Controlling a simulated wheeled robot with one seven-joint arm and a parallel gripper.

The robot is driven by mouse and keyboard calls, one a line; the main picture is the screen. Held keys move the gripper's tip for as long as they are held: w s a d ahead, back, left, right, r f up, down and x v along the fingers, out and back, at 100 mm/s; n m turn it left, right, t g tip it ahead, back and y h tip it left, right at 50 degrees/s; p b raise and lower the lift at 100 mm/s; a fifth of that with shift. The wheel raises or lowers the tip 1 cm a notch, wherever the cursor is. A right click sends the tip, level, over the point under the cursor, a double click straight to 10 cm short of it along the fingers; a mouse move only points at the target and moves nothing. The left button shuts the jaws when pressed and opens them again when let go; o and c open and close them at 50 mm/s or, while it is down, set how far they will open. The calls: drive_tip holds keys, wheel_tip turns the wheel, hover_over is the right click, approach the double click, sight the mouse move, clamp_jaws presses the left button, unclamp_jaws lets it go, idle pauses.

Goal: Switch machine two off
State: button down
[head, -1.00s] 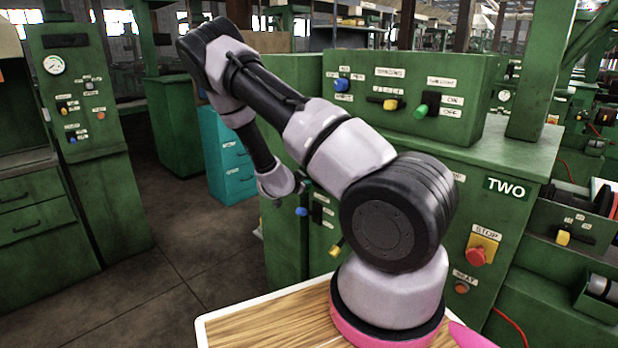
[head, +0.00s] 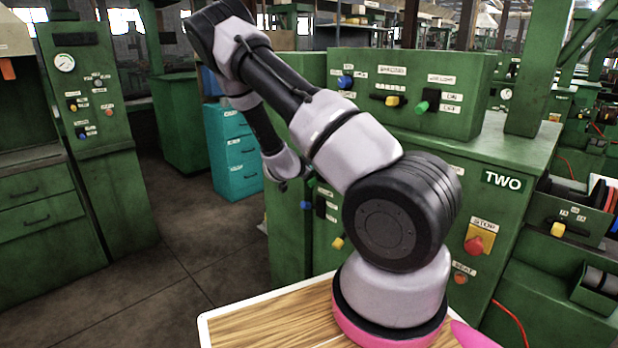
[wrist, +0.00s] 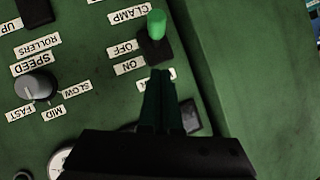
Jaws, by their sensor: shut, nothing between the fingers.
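Machine two is a green cabinet with a TWO sign (head: 503,180) in the head view. Its upper panel has a green-handled switch (head: 427,100) with two labels beside it. My gripper (wrist: 160,75) is shut and empty in the wrist view, its dark fingers over a green panel. Just beyond the fingertips is a green-tipped lever (wrist: 156,24), pointing away from them, with OFF and ON labels beside it and a CLAMP label near its tip. I see a gap between fingers and lever; contact is unclear. In the head view my wrist hides most of the gripper, at machine two's left side.
Machine two also has a red stop button (head: 478,243) and a yellow-handled slider (head: 394,100). A teal drawer cabinet (head: 238,150) stands behind; open floor lies left.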

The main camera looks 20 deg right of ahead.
drive_tip(key=v, duration=1)
drive_tip(key=shift+s, duration=0.2)
drive_tip(key=shift+a, duration=0.2)
drive_tip(key=s+a+r+n+y, duration=0.2)
drive_tip(key=s+a+r+y, duration=0.15)
drive_tip(key=r, duration=0.35)
drive_tip(key=s+a+r+n+y, duration=0.1)
drive_tip(key=s+a+r+y, duration=0.1)
drive_tip(key=a+r+y, duration=0.3)
drive_tip(key=s+a+r+n+y, duration=0.2)
drive_tip(key=s+a+r+y, duration=0.1)
drive_tip(key=r, duration=0.5)
drive_tip(key=s+r+n, duration=0.3)
drive_tip(key=s+r, duration=0.2)
drive_tip(key=s, duration=0.5)
drive_tip(key=s+r+n+g, duration=0.1)
drive_tip(key=s+r+n, duration=0.2)
drive_tip(key=s, duration=0.8)
wheel_tip(320, 180, up, 3)
drive_tip(key=shift+f+n+g, duration=0.1)
drive_tip(key=shift+n+g, duration=0.2)
